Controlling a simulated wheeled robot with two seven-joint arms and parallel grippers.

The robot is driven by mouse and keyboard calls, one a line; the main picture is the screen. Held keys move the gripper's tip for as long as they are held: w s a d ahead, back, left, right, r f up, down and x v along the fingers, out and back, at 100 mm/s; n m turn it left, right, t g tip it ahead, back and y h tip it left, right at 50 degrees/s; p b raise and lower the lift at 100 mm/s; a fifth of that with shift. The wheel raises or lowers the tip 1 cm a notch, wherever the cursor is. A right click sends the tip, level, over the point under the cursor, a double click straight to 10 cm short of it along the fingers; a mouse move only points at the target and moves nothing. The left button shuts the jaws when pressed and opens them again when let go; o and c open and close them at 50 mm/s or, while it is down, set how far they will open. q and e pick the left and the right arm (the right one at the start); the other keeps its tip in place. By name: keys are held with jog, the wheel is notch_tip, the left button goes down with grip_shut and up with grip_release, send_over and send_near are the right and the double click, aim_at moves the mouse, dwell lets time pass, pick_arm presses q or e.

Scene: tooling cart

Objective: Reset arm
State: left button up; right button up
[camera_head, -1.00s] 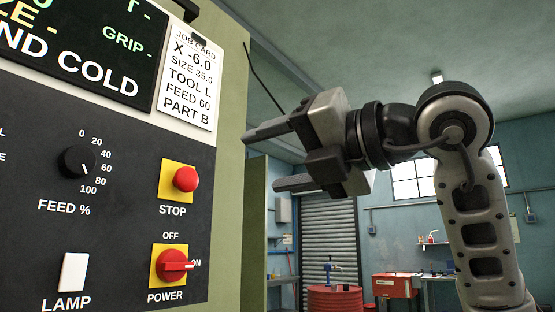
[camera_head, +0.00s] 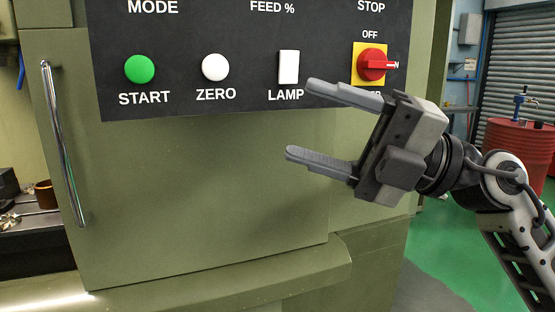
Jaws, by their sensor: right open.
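My right gripper (camera_head: 298,120) is open and empty, in front of the green machine cabinet (camera_head: 220,200). Its two fingers point left, the upper one just below and right of the lamp switch (camera_head: 289,66). The red power knob (camera_head: 371,64) on its yellow plate is above the gripper body, its pointer toward ON; the gripper partly covers the POWER label. My right arm (camera_head: 500,185) comes in from the right. My left gripper is not in view.
The control panel (camera_head: 190,100) carries a green start button (camera_head: 140,69) and a white zero button (camera_head: 215,67). A metal door handle (camera_head: 63,145) stands at the left. A red drum (camera_head: 515,145) is in the right background, with green floor around it.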

jog(key=w+d+f+m+t+h, duration=0.2)
jog(key=d+f+m+t+h, duration=0.15)
jog(key=f+m+t, duration=0.45)
jog(key=w+d+f+m+t+h+p, duration=0.1)
jog(key=d+f+m+t+h, duration=0.3)
jog(key=f+m, duration=0.7)
jog(key=w+d+f+m+t+h, duration=0.1)
jog(key=w+f+m+t+h, duration=0.1)
jog(key=f+m+t+h, duration=0.55)
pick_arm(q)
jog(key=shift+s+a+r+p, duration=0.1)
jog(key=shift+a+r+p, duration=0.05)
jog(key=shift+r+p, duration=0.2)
pick_arm(e)
jog(key=s+f+m+g+h, duration=0.1)
jog(key=s+f+m+g, duration=0.3)
jog(key=s+f, duration=0.3)
jog(key=s+f+m+g+h, duration=0.1)
jog(key=s+f+m+g, duration=0.3)
jog(key=f, duration=1.1)
jog(key=s+g, duration=0.3)
jog(key=s, duration=0.1)
jog(key=shift+s+d+f+m+h, duration=0.3)
jog(key=shift+m, duration=0.05)
